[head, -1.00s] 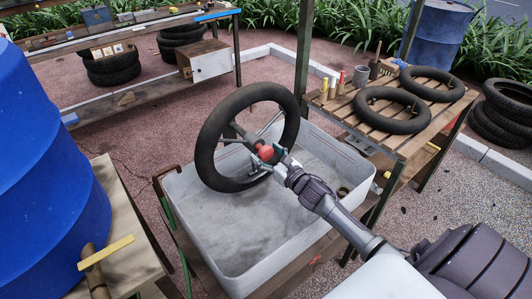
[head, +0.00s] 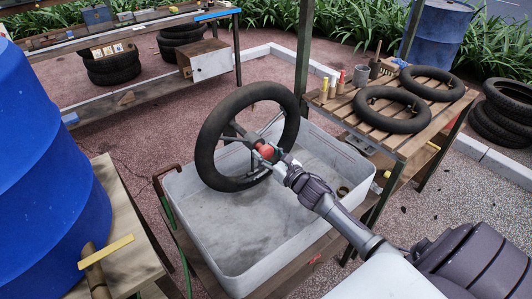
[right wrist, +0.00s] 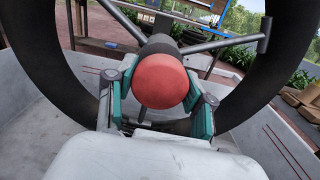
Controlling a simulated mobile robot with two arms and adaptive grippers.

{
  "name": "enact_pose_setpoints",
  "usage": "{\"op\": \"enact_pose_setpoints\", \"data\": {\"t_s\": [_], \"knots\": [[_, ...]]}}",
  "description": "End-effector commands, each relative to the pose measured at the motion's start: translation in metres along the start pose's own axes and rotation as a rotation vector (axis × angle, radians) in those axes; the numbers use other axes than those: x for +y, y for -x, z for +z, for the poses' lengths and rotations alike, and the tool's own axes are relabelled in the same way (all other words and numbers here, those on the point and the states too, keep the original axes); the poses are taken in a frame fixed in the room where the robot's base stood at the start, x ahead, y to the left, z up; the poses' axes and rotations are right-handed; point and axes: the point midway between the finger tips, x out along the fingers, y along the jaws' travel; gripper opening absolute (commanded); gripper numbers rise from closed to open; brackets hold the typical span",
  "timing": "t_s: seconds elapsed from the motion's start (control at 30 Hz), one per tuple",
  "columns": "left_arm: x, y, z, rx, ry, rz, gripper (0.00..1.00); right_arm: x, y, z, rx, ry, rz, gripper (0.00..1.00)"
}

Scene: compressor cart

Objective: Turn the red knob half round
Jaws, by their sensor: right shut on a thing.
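The red knob (head: 265,151) sits at the hub of a black ring like a tyre or inner tube (head: 212,118), which stands upright in a pale tub (head: 225,270). In the right wrist view the round red face of the knob (right wrist: 161,80) fills the middle. My right gripper (right wrist: 160,95) has its teal-padded fingers on both sides of the knob, shut on it. In the head view the right gripper (head: 270,156) reaches the knob from the lower right, and its fingers are mostly hidden. My left gripper is not in view.
A blue barrel (head: 45,170) stands at the left beside a wooden board (head: 135,220). A slatted table (head: 395,138) with black rings is at the right. A metal post (head: 304,60) rises behind the tub. Grey spokes (right wrist: 225,42) surround the knob closely.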

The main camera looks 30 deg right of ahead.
Motion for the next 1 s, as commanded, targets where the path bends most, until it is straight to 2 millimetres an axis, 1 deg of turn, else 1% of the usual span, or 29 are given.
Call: {"op": "enact_pose_setpoints", "data": {"t_s": [0.27,1.0], "knots": [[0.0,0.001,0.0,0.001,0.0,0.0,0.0,0.0,0.0,0.0,0.0,-0.18,0.0,0.18],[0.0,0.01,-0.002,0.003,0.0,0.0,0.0,0.0,0.0,0.001,0.0,-0.88,-0.001,0.18]]}}
